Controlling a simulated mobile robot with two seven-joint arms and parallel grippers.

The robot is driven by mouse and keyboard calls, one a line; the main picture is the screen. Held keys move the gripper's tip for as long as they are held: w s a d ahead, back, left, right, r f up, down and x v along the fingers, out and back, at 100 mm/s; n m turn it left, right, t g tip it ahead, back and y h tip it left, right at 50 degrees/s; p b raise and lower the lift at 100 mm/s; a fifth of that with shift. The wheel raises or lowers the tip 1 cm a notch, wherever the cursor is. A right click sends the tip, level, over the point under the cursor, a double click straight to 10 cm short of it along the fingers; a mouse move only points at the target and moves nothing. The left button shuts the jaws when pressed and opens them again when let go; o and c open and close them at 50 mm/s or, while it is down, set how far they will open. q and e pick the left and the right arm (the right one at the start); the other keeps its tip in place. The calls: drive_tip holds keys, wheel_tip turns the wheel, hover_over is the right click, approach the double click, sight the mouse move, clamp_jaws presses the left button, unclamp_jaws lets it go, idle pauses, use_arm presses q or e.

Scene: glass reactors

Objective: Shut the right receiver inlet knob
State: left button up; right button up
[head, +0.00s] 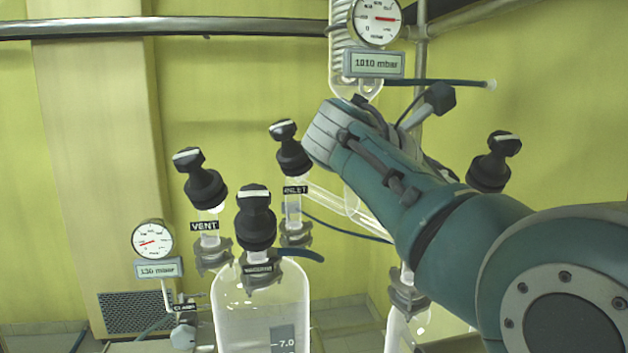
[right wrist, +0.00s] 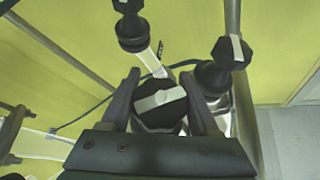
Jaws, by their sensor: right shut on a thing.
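In the right wrist view my right gripper (right wrist: 165,103) has its two fingers on either side of a black knob (right wrist: 158,103) with a white stripe and is shut on it. The stripe runs across from finger to finger, tilted slightly up to the right. I see no label on this knob. In the head view my right arm comes in from the right and covers most of the right receiver, so the held knob and the fingertips are hidden. My left gripper is in neither view.
The left receiver (head: 255,310) carries black knobs marked VENT (head: 200,180) and INLET (head: 290,148), and a front knob (head: 255,217). Another knob (head: 494,160) stands right of my forearm. In the wrist view, two knobs, one upper left (right wrist: 130,22) and one right (right wrist: 228,60), stand close by.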

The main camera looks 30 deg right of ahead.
drive_tip(key=m+g+y+b, duration=0.2)
drive_tip(key=m+g+b, duration=0.1)
drive_tip(key=s+f+m+g+y+b, duration=0.1)
drive_tip(key=m+b, duration=0.1)
drive_tip(key=shift+a+g+y, duration=0.2)
drive_tip(key=shift+g+y, duration=0.1)
drive_tip(key=shift+s+b, duration=0.1)
drive_tip(key=shift+b, duration=0.2)
idle(0.4)
drive_tip(key=o, duration=1.4)
drive_tip(key=shift+r, duration=0.1)
drive_tip(key=shift+r, duration=0.1)
